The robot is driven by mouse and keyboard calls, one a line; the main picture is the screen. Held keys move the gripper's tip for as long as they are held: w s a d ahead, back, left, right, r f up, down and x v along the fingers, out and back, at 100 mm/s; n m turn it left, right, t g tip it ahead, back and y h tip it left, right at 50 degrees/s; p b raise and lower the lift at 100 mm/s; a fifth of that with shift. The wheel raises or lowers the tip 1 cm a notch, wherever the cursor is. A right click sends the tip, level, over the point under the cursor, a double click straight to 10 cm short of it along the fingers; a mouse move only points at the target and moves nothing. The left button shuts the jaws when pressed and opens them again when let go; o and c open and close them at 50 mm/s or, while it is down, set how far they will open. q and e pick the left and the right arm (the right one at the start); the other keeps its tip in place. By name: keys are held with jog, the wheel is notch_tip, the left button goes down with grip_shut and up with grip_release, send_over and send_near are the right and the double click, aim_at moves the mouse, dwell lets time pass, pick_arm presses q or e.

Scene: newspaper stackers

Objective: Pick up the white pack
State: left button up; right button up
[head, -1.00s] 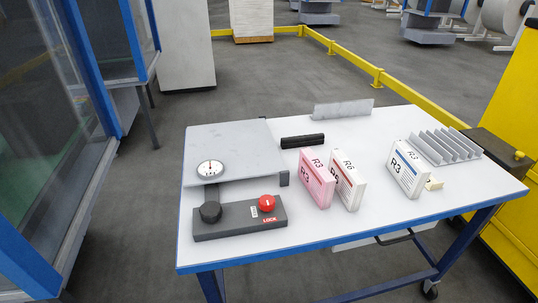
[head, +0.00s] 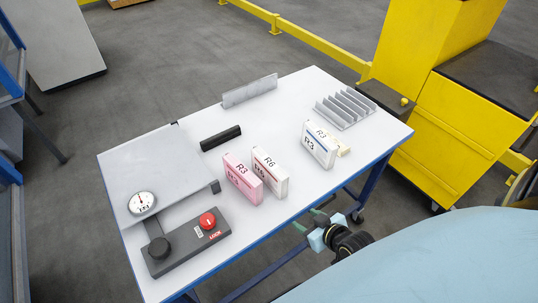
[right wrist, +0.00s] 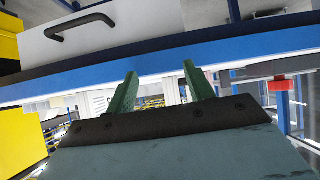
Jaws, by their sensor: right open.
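Two white packs stand upright on the white table (head: 215,132) in the head view. One white pack with a blue stripe, marked R3 (head: 318,146), is at the right. The other white pack with a red stripe, marked R6 (head: 271,176), stands beside a pink pack marked R3 (head: 242,179). My right gripper (head: 308,220) is below the table's front edge, apart from all packs. In the right wrist view its green fingers (right wrist: 160,82) are spread and empty, facing the blue table edge (right wrist: 160,67). My left gripper is not in view.
A black bar (head: 220,138), an upright grey plate (head: 250,91), a ribbed grey rack (head: 345,108) and a small cream block (head: 343,150) also lie there. Yellow cabinets (head: 455,115) stand right.

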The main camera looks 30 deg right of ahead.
aim_at(275, 167)
jog(key=w+r+t+p, duration=0.2)
jog(key=w+r+p, duration=0.15)
jog(key=r, duration=1.05)
jog(key=shift+t+y, duration=0.3)
jog(key=x, duration=0.2)
jog(key=b+x, duration=0.1)
jog(key=x, duration=0.4)
jog(key=shift+w+a+f+b, duration=0.1)
jog(key=shift+a+f+b, duration=0.1)
jog(key=shift+a+b, duration=0.15)
jog(key=shift+x, duration=3.05)
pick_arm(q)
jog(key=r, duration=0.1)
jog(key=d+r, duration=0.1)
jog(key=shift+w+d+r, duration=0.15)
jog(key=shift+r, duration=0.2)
pick_arm(e)
jog(key=shift+r, duration=0.1)
grip_shut()
